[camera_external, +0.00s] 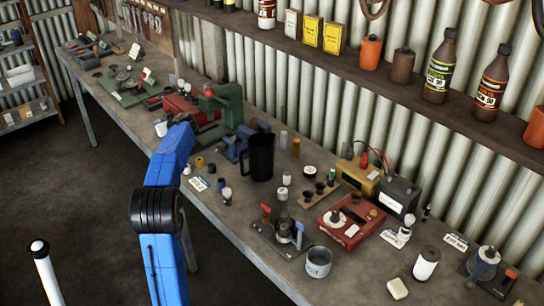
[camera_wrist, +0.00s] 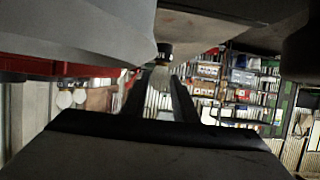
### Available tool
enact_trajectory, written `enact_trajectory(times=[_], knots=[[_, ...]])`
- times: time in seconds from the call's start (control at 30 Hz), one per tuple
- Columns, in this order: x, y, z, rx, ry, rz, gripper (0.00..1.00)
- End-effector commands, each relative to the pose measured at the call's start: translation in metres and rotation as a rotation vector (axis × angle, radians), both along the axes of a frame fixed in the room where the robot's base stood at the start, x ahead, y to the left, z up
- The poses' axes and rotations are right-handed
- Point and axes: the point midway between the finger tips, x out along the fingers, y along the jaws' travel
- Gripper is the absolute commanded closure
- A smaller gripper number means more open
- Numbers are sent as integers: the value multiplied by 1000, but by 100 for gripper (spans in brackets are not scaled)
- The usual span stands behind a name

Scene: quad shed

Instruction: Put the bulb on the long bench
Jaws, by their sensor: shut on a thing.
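The long bench (camera_external: 245,222) runs from the far left to the front right along the corrugated wall. My blue arm reaches over its left edge. My gripper is hidden in the outside view, behind or beyond the arm's end. In the wrist view my gripper (camera_wrist: 160,88) points away from the camera with its dark fingers close together. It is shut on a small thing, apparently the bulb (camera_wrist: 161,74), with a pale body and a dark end. Its lower part is hidden by the fingers. I cannot tell whether it touches anything.
Near my arm's end stand a green press (camera_external: 226,104), a blue vise (camera_external: 236,146) and a black jug (camera_external: 260,157). A tin cup (camera_external: 318,262) and a red device (camera_external: 350,221) stand further right. A shelf (camera_external: 300,48) overhangs the back. Bare bench top shows along the front edge.

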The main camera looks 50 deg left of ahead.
Motion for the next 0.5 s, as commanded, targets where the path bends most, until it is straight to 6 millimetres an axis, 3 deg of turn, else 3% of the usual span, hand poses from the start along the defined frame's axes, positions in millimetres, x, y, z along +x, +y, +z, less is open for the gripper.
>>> enact_trajectory(times=[0.5], knots=[[0,0,-12,0,1,-1,97]])
